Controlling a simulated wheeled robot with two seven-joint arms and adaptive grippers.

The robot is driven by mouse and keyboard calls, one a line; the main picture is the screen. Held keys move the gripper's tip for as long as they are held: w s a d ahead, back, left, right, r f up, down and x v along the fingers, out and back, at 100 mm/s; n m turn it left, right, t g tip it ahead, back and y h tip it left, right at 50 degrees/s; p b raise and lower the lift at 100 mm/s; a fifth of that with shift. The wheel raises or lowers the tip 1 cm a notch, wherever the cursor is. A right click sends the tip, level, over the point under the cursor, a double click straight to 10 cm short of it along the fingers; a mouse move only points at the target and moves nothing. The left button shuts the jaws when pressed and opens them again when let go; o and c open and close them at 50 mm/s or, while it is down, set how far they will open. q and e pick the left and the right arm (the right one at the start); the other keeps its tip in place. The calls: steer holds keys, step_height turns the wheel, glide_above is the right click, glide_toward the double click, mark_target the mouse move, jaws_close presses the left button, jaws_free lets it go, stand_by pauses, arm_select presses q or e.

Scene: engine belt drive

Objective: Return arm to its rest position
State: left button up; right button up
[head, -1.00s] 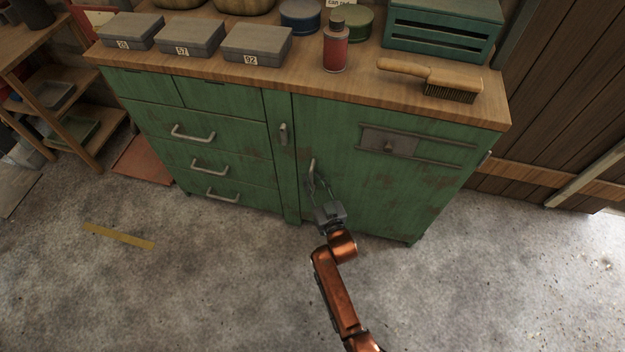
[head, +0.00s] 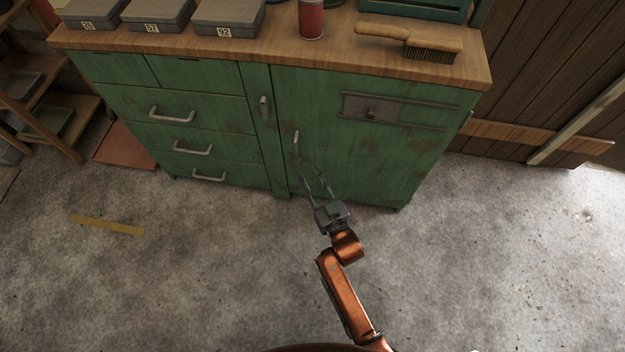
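My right arm, copper coloured, comes up from the bottom of the head view. Its grey gripper (head: 312,172) points up toward the green cabinet (head: 225,115). The two thin fingers are spread, with nothing seen between them. The fingertips are just below the upright handle (head: 297,143) of the cabinet door (head: 350,160) and look clear of it. The door looks shut. My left gripper is not in view.
The wooden top (head: 270,48) carries grey numbered boxes (head: 228,15), a red bottle (head: 311,18) and a brush (head: 412,40). Drawers with handles (head: 172,115) are at the left.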

steer(key=shift+s+d, duration=0.25)
steer(key=shift+s, duration=0.4)
